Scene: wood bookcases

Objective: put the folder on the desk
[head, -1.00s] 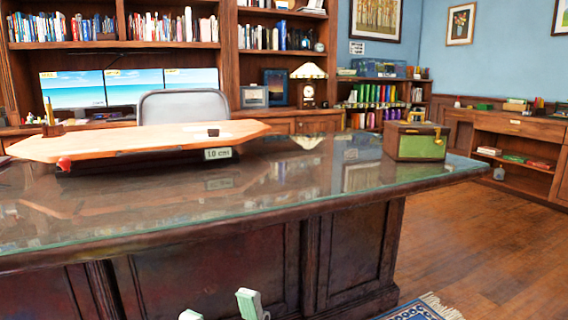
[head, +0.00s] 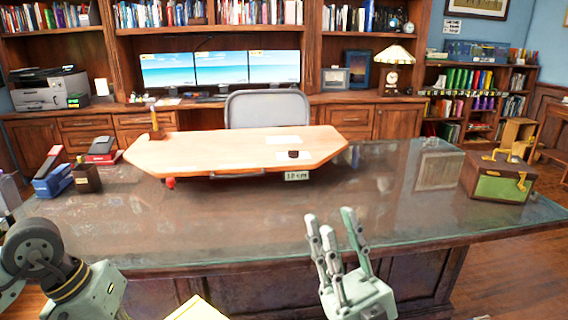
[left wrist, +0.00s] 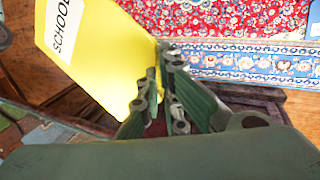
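The yellow folder (left wrist: 100,62) with a white label reading "SCHOOL" is in the left wrist view. Its edge lies between the fingers of my left gripper (left wrist: 163,92), which is closed on it. In the head view only a corner of the folder (head: 198,309) shows at the bottom, in front of the desk; my left gripper is out of that frame. The desk (head: 240,232) has a dark, glossy glass top and spans the head view. My right gripper (head: 332,232) is open and empty, fingers up, in front of the desk's near edge.
A wooden raised board (head: 220,152) stands mid-desk. A green box (head: 498,180) and a greyish block (head: 439,170) are at the right, a stapler-like blue item (head: 52,180) and dark holder (head: 86,178) at the left. The front middle of the desktop is clear.

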